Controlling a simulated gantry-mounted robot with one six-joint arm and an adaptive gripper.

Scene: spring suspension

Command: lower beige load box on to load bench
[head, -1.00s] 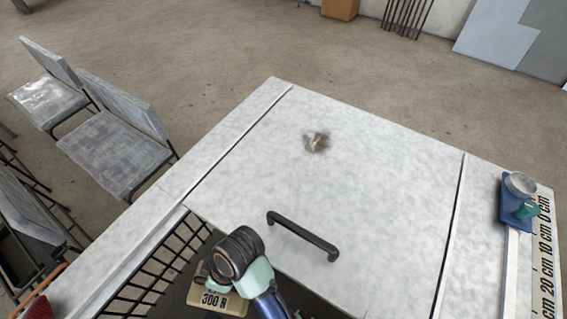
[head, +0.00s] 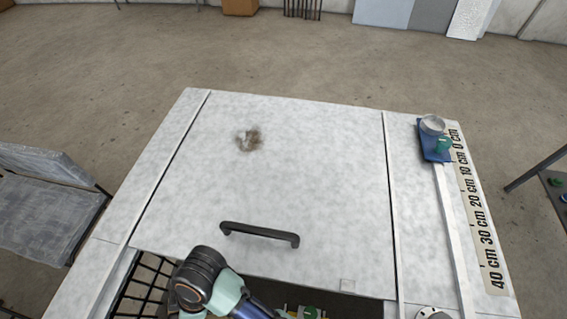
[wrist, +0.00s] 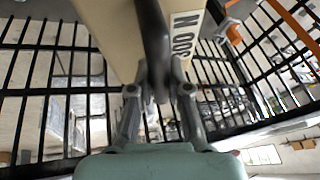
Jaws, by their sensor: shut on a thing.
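In the wrist view, my gripper (wrist: 158,92) is shut on the dark handle of the beige load box (wrist: 105,25). In the head view, my arm covers the lower middle; the gripper and box are not seen. I cannot make out the load bench for certain.
A pale marbled tabletop (head: 300,170) with a black handle (head: 260,232) fills the head view. A black grid (head: 146,285) lies below its front edge. A blue block with a metal cup (head: 432,124) stands at the right, beside a centimetre scale (head: 478,215). An orange bar (wrist: 290,20) shows in the wrist view.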

